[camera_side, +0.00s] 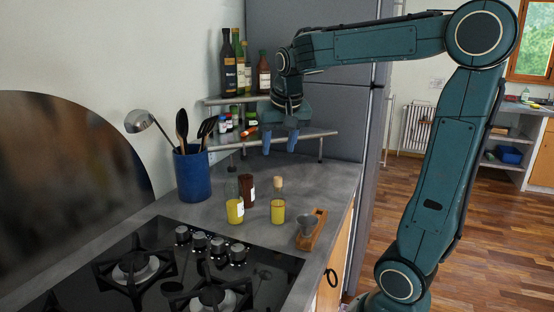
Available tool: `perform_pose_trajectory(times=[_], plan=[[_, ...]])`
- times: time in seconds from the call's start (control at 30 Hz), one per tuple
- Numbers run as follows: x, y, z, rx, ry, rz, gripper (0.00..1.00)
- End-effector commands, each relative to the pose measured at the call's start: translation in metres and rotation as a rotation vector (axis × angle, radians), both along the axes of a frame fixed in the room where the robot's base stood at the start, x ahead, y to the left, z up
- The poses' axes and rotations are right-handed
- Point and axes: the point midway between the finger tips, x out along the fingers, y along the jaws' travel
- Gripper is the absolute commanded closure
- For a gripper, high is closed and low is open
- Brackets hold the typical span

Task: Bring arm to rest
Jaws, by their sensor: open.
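My gripper (279,143) hangs pointing down from my teal arm, above the back of the grey counter (310,178). Its two blue fingers are apart with nothing seen between them. It is in front of the two-tier shelf (268,139) and above the bottles on the counter. My arm reaches in from the right, its upper link bent over toward the left.
Oil bottles (235,210) (278,211), a dark bottle (247,190) and a wooden holder with a grey cup (309,231) stand on the counter. A blue utensil crock (191,174) and a black gas hob (160,270) are left. Bottles and jars fill the shelf. A fridge (310,40) stands behind.

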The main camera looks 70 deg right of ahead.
Motion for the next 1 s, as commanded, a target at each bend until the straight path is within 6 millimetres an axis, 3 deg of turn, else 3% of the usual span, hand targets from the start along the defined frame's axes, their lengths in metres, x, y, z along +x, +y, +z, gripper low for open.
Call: perform_pose_trajectory(times=[0.3,0.6,0.8,1.0], plan=[[-0.047,0.08,-0.007,-0.024,-0.043,0.356,0.55],[-0.098,0.138,-0.031,-0.048,-0.085,0.675,0.55],[-0.12,0.157,-0.045,-0.057,-0.105,0.806,0.55],[-0.126,0.163,-0.05,-0.059,-0.109,0.843,0.55]])
